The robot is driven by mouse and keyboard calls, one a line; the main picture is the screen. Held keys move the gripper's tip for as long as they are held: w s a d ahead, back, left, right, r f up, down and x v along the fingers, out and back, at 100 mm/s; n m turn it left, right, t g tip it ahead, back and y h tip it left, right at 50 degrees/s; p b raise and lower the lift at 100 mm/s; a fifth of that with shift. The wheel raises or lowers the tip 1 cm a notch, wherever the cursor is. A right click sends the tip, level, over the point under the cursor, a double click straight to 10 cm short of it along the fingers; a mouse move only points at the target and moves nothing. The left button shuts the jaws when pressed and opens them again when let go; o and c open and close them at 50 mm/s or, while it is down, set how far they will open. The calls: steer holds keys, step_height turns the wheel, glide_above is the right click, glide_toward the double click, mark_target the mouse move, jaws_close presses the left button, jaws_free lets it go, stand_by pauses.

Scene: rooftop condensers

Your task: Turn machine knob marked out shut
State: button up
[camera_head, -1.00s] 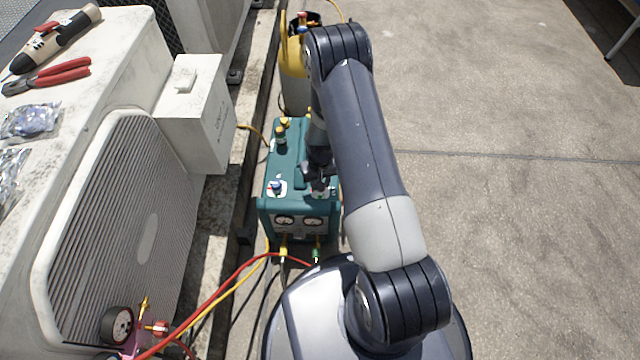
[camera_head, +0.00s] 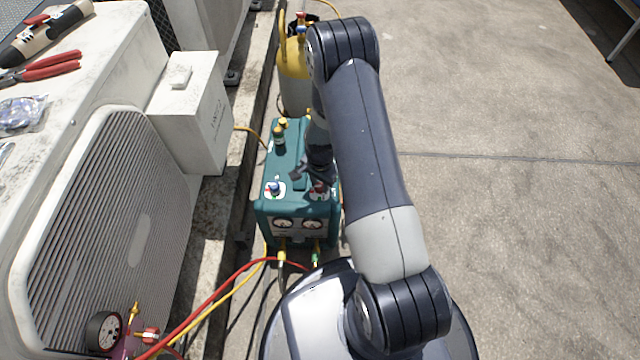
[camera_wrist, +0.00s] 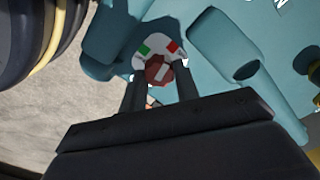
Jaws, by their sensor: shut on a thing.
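The teal machine (camera_head: 292,205) stands on the ground in the middle of the head view, with two gauges on its front. A blue knob (camera_head: 274,187) sits on its top left, on a white dial. A red knob (camera_wrist: 156,70) with a white pointer mark sits on a white dial with a green patch and a red patch; it also shows in the head view (camera_head: 318,193), partly hidden by my arm. My gripper (camera_wrist: 159,80) is shut on the red knob, one finger at each side. I cannot read the knob labels.
A yellow cylinder (camera_head: 294,70) stands behind the machine. White condenser units (camera_head: 115,85) line the left, with pliers (camera_head: 45,68) on top. Red and yellow hoses (camera_head: 225,288) run to the machine's front.

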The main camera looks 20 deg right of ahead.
mark_target(321, 185)
steer(key=shift+m, duration=1.1)
steer(key=o, duration=1)
step_height(321, 185, up, 11)
steer(key=p, duration=0.2)
steer(key=shift+p, duration=0.4)
steer(key=shift+f, duration=0.2)
step_height(321, 185, down, 11)
steer(key=b, duration=0.3)
steer(key=shift+r, duration=0.2)
